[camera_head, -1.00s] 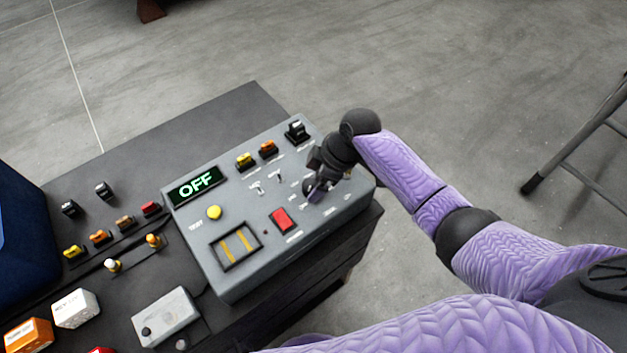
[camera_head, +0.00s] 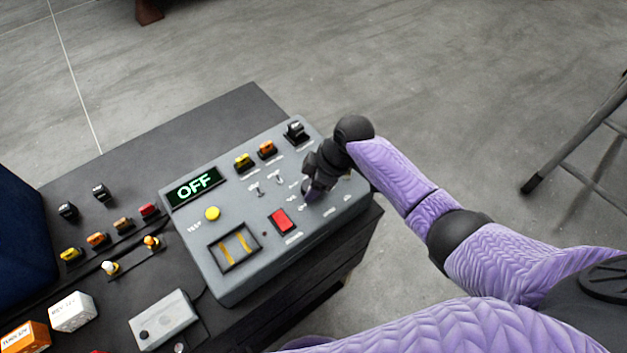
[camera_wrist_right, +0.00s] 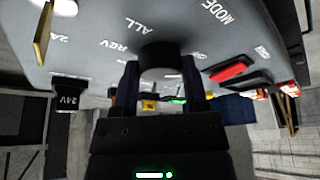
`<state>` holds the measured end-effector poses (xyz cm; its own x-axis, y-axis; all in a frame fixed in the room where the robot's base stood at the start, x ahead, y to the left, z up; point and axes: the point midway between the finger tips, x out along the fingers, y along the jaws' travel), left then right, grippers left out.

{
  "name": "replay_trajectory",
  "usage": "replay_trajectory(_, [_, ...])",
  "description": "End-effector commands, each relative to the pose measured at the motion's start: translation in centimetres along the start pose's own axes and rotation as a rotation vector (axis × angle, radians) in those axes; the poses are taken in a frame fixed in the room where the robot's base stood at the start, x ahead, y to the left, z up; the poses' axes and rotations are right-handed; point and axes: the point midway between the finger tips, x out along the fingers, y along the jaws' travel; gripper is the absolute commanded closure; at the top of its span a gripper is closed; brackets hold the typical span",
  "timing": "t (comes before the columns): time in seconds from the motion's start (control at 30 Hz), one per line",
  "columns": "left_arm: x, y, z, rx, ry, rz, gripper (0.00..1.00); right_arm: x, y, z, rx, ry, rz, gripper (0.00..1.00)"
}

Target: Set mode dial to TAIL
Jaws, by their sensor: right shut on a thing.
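The grey control box (camera_head: 208,268) sits on a dark cart top, its green display (camera_head: 194,187) reading OFF. My right gripper (camera_head: 312,188) is down at the right part of the panel and hides most of the mode dial in the head view. In the right wrist view, the black round dial (camera_wrist_right: 160,60) stands between the two fingers of my right gripper (camera_wrist_right: 158,78), which are shut on it. Labels ALL, REV and MODE show around the dial. The dial's pointer direction cannot be made out. My left gripper is not in view.
A yellow button (camera_head: 212,214) is further left. Loose fuses and relays lie on the cart top (camera_head: 228,110). A ladder (camera_head: 590,145) stands at right.

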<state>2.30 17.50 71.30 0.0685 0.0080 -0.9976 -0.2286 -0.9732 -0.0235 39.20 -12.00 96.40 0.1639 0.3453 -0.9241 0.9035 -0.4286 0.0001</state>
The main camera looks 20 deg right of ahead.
Motion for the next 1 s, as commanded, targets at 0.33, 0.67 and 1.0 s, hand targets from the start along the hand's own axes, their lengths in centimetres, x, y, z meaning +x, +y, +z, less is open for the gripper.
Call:
replay_trajectory(0.33, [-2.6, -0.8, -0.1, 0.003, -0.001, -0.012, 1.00, -0.4, -0.2, -0.2, 0.140, 0.000, 0.056, 1.00])
replay_trajectory(0.67, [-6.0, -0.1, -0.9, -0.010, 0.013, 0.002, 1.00, -0.4, -0.4, -0.3, 0.410, 0.001, 0.168, 1.00])
replay_trajectory(1.0, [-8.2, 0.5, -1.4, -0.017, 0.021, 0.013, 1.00, -0.2, -0.5, -0.3, 0.648, 0.002, 0.267, 1.00])
